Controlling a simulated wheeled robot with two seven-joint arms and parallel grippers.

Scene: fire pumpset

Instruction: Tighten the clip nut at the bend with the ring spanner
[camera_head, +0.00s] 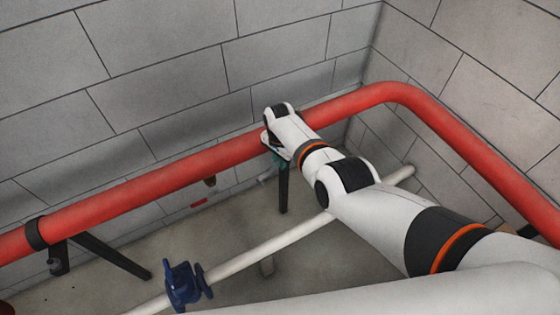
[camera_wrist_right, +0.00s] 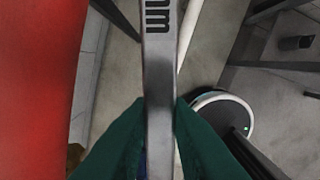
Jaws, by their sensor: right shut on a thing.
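The red pipe (camera_head: 165,180) runs along the back wall and bends at the corner (camera_head: 400,92). My right gripper (camera_head: 276,150) is beside the back run of the pipe, left of the bend. In the right wrist view, my right gripper's dark green fingers (camera_wrist_right: 160,115) are shut on the grey steel ring spanner (camera_wrist_right: 158,62). The spanner shaft points up the picture, with dark "mm" lettering, and its far end is out of frame. The red pipe (camera_wrist_right: 38,80) fills the left side there. I cannot see the clip nut in either view. My left gripper is not in view.
A black clip (camera_head: 36,234) with a bracket leg (camera_head: 110,256) holds the pipe at far left. Another dark leg (camera_head: 283,188) stands below my right gripper. A white pipe (camera_head: 265,247) with a blue valve (camera_head: 184,284) crosses in front. Grey block walls (camera_head: 160,60) close the corner.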

